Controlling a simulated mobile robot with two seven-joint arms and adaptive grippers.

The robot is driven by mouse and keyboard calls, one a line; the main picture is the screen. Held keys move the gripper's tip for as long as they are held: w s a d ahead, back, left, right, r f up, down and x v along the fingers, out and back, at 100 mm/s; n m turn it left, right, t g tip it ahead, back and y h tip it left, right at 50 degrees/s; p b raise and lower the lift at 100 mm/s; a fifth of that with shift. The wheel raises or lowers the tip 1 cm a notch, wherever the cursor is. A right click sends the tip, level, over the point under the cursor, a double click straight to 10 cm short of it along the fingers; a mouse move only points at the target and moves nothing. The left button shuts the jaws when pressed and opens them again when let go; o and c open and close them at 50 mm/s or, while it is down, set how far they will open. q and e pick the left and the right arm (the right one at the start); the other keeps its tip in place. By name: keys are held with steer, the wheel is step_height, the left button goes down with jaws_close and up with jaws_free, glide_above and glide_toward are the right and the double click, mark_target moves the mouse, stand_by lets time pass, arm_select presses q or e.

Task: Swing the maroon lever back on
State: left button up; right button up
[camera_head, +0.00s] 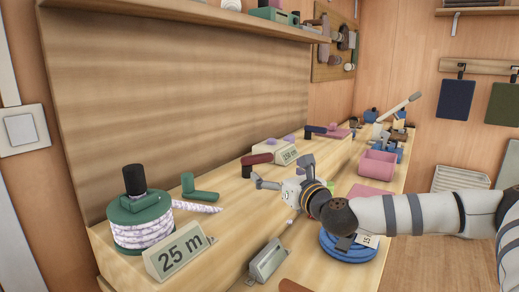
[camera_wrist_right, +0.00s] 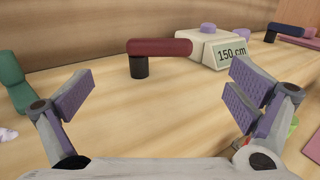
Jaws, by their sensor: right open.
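The maroon lever (camera_head: 257,159) stands on the raised wooden bench beside a cream box reading 150 cm (camera_head: 285,155). In the right wrist view the maroon lever (camera_wrist_right: 165,47) is a rounded horizontal bar on a short black post, its right end close to the cream box (camera_wrist_right: 205,55). My right gripper (camera_head: 283,172) is open and empty, just in front of the lever. In the wrist view its two purple-padded fingers (camera_wrist_right: 163,90) are spread wide, with the lever beyond and between them, apart from both. My left gripper is not in view.
A green spool of pale rope (camera_head: 142,225), a green lever (camera_head: 200,190) and a 25 m sign (camera_head: 178,250) stand at the left. A blue coil (camera_head: 345,250) lies under my right arm. A blue lever (camera_head: 320,130) and pink bin (camera_head: 377,163) are farther back.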

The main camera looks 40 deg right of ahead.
mark_target(259, 158)
steer(key=shift+w+d+r, duration=0.1)
steer(key=shift+w+d, duration=0.1)
steer(key=shift+w, duration=0.3)
steer(key=b+x, duration=0.1)
steer(key=x, duration=0.9)
steer(key=shift+w+a, duration=0.15)
steer(key=shift+a, duration=0.05)
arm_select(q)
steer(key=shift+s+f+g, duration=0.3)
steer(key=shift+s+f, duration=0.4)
arm_select(e)
steer(key=shift+w+d+r, duration=0.1)
steer(key=shift+w, duration=0.25)
